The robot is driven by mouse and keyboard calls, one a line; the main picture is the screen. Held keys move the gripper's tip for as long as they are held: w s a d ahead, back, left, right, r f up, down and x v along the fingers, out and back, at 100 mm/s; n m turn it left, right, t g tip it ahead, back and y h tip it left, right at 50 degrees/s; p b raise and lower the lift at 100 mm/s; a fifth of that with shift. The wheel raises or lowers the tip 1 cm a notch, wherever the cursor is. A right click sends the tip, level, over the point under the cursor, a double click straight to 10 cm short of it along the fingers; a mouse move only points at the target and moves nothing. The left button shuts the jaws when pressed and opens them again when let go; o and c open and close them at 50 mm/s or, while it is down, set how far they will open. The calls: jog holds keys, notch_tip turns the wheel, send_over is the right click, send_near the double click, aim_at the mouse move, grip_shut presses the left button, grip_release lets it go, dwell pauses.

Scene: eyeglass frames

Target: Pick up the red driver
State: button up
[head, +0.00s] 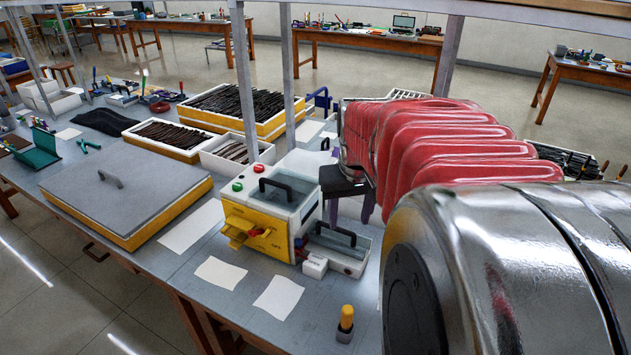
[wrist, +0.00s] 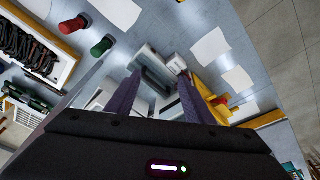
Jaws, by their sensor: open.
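A red upright handle (wrist: 73,24), which looks like the red driver, stands on the grey bench at the upper left of the wrist view. A green one (wrist: 102,46) stands beside it. I cannot make out the red one in the head view, where my arm covers much of the right side. My gripper (wrist: 158,76) is open, with its purple fingers apart and nothing held between them. In the head view my gripper (head: 350,212) hangs beside the yellow and white machine, and the red handle lies off to one side of the fingers in the wrist view.
The yellow and white machine (head: 270,205) and a white tray with a black handle (head: 353,262) stand close to my gripper. A yellow-handled driver (head: 346,317) stands near the front edge. Boxes of dark frames (head: 170,150) and a grey-lidded box (head: 125,190) fill the left.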

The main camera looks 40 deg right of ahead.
jog(key=s+d+f+m, duration=0.1)
jog(key=s+d+f, duration=0.2)
jog(key=d, duration=0.5)
jog(key=s+d+f+m+g+y, duration=0.1)
jog(key=s+d+f, duration=0.3)
jog(key=d, duration=0.5)
jog(key=s+d+f+m+g, duration=0.1)
jog(key=s+d+f, duration=0.3)
jog(key=d, duration=0.4)
jog(key=shift+s+d+m, duration=0.2)
jog(key=shift+s+m, duration=0.2)
jog(key=shift+m, duration=0.3)
jog(key=shift+f, duration=0.1)
notch_tip(320, 180, down, 8)
jog(key=shift+f, duration=0.2)
jog(key=shift+a+f, duration=0.1)
jog(key=shift+f, duration=2.5)
jog(key=shift+c, duration=0.5)
